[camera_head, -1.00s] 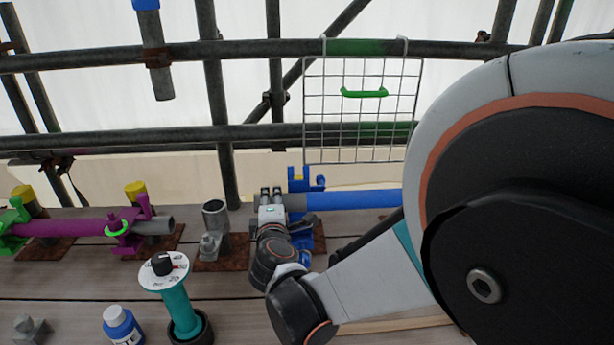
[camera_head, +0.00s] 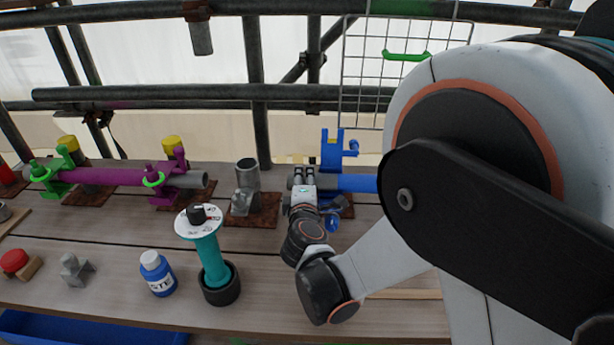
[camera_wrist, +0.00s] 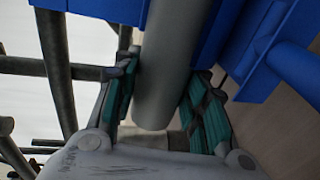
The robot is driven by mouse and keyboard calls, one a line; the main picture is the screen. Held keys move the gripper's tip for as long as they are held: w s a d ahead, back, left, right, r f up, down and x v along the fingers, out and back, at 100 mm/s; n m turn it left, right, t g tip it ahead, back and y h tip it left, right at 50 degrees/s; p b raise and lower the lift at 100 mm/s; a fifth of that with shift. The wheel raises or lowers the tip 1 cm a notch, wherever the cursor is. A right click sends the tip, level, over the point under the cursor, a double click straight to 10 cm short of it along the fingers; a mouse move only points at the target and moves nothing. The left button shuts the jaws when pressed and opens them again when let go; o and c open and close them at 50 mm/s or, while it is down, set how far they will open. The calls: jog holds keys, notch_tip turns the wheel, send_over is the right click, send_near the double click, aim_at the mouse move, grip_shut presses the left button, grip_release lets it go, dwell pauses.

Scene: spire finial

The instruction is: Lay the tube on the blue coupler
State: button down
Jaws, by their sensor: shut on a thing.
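The tube is blue with a grey end; its blue length (camera_head: 358,183) runs level to the right behind my arm, which hides its far end. My gripper (camera_head: 304,182) is shut around the grey end (camera_wrist: 163,75), with teal pads on both sides in the wrist view. The blue coupler (camera_head: 331,148) stands on a brown plate at the tube's near end, its upright rising behind the tube. In the wrist view blue coupler parts (camera_wrist: 290,70) lie close beside the tube on the right. I cannot tell whether the tube touches the coupler's seat.
A purple tube (camera_head: 110,176) lies in green and purple couplers at left. A grey upright socket (camera_head: 247,175), teal post (camera_head: 211,262) and blue-white bottle (camera_head: 157,273) stand left of my gripper. Scaffold bars and a wire gate (camera_head: 375,75) are behind. The front planks are partly clear.

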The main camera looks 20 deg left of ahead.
dwell(0.3)
jog(key=c, duration=0.9)
grip_release()
jog(key=o, duration=0.6)
jog(key=shift+f, duration=0.65)
jog(key=shift+s, duration=0.15)
jog(key=shift+v, duration=4.4)
